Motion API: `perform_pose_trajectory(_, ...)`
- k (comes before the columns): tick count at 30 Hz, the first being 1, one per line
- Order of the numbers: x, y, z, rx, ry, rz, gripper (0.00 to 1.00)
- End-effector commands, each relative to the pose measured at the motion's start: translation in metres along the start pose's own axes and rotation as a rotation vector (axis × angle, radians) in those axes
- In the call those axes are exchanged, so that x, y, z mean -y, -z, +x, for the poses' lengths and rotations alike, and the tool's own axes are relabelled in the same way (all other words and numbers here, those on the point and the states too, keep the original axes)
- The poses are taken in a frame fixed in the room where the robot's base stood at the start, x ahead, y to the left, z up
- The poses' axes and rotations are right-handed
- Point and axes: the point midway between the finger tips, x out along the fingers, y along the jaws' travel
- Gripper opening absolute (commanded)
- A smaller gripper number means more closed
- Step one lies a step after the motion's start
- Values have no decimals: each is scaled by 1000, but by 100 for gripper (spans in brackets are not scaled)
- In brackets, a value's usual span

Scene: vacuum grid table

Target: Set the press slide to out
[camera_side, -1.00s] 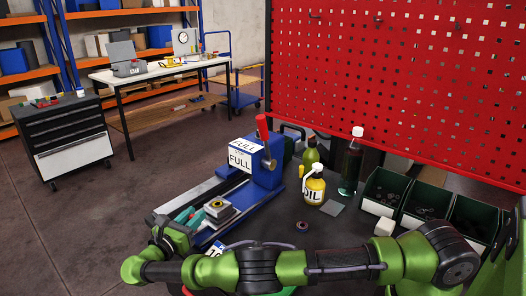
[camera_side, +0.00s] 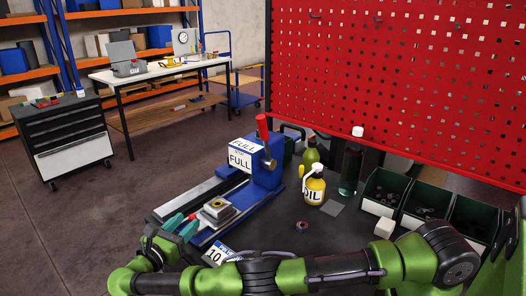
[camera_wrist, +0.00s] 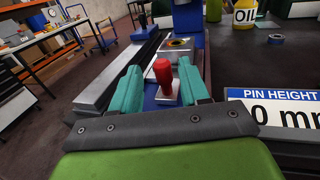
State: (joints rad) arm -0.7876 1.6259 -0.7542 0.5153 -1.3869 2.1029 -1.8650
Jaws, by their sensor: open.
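The blue press (camera_side: 266,165) stands on the table with a FULL sign on it and a red-handled lever on top. Its slide carries a metal block with a round yellow-rimmed hole (camera_side: 218,208), which also shows in the wrist view (camera_wrist: 179,43). A red knob (camera_wrist: 162,72) stands upright on a small metal plate at the slide's near end. My gripper (camera_side: 181,225) is at that near end. In the wrist view its two teal fingers (camera_wrist: 158,82) are open, one on each side of the knob, with gaps visible. The knob is hidden in the side view.
A PIN HEIGHT sign (camera_wrist: 277,108) lies close to the right of my gripper. A yellow oil can (camera_side: 314,188), a bottle (camera_side: 350,172), a small ring (camera_side: 302,226) and green bins (camera_side: 427,202) stand to the right. A grey rail (camera_wrist: 115,78) runs along the slide's left.

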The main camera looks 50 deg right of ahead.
Motion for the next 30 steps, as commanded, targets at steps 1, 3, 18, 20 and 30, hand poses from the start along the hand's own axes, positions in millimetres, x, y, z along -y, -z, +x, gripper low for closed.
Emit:
perform_pose_trajectory(1,0,1,-4,1,0,2,45)
perform_pose_trajectory(3,0,0,-10,1,-1,2,45)
perform_pose_trajectory(18,0,-50,-19,-3,1,1,45)
perform_pose_trajectory(20,0,-58,-19,-3,-1,1,45)
perform_pose_trajectory(30,0,-70,-18,-2,0,-1,45)
